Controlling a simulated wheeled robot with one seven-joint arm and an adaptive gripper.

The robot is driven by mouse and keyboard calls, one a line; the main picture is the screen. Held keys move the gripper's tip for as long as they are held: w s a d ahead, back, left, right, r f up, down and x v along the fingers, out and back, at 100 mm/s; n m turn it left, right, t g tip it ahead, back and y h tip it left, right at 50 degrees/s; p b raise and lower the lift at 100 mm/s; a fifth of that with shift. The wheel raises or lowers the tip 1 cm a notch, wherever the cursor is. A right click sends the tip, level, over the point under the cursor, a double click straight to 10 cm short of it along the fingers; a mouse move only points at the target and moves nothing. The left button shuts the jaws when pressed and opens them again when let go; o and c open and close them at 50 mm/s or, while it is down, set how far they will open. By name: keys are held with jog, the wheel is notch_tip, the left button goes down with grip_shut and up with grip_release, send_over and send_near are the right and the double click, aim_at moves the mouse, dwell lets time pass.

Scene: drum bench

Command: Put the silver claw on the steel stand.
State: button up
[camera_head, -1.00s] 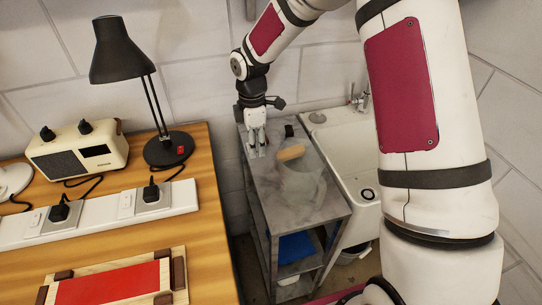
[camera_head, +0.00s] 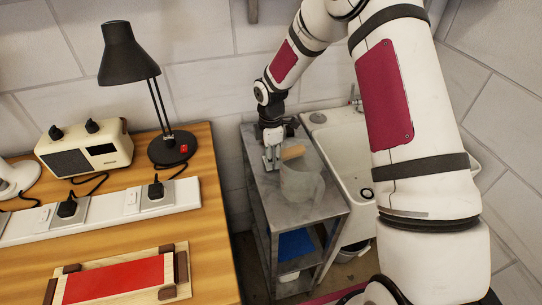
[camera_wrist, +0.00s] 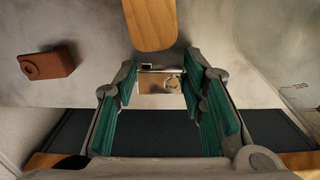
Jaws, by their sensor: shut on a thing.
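The steel stand (camera_head: 322,214) is a grey shelved unit with a mottled top, between the wooden bench and the sink. My gripper (camera_head: 271,163) points down low over the left back part of its top. In the wrist view, my gripper (camera_wrist: 163,78) has green-padded fingers on both sides of a small shiny metal piece with a round detail, which looks like the silver claw (camera_wrist: 162,86). The fingers are shut on it. Its lower part is hidden, and I cannot tell whether it touches the top.
A wooden-ended thing (camera_head: 293,152) and a clear jug (camera_head: 301,184) stand close right of my gripper. A brown block (camera_wrist: 46,64) shows in the wrist view. The bench (camera_head: 212,230) holds a black lamp (camera_head: 130,60), a radio (camera_head: 85,148) and a red-topped board (camera_head: 115,278).

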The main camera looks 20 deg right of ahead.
jog(key=shift+f, duration=0.1)
jog(key=o, duration=1.2)
